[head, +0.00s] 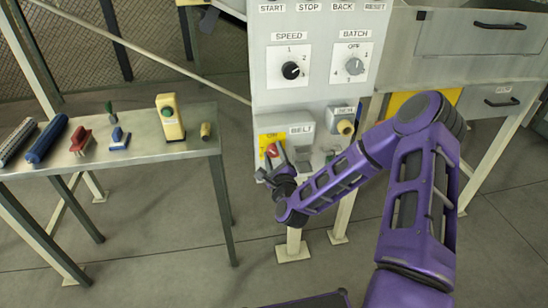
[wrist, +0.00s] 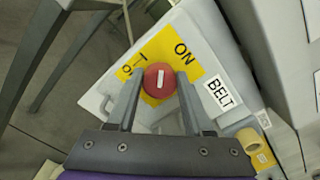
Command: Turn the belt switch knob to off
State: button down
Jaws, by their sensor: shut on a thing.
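The belt switch knob (head: 271,150) is red and sits on a yellow plate on the belt switch box (head: 300,151) in the head view. In the wrist view the knob (wrist: 159,80) is round with a white bar, which runs roughly up and down in that picture. My gripper (head: 275,156) partly hides the box front in the head view.
The grey panel above holds a speed dial (head: 290,70) and a batch dial (head: 354,66). A tan button (head: 345,127) is right of the belt box. A table (head: 180,149) with several small objects stands at left. Drawers (head: 480,35) are at right.

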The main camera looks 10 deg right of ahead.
jog(key=n+b, duration=0.1)
jog(key=n, duration=0.1)
jog(key=n+b, duration=0.1)
jog(key=n, duration=0.1)
jog(key=shift+a+f+n, duration=0.1)
jog(key=shift+f+n, duration=0.1)
jog(key=shift+n, duration=0.1)
jog(key=shift+n+b, duration=0.6)
jog(key=shift+n, duration=1.6)
jog(key=shift+c, duration=1.5)
grip_release()
jog(key=s+p, duration=0.7)
jog(key=s, duration=1)
jog(key=shift+s, duration=0.25)
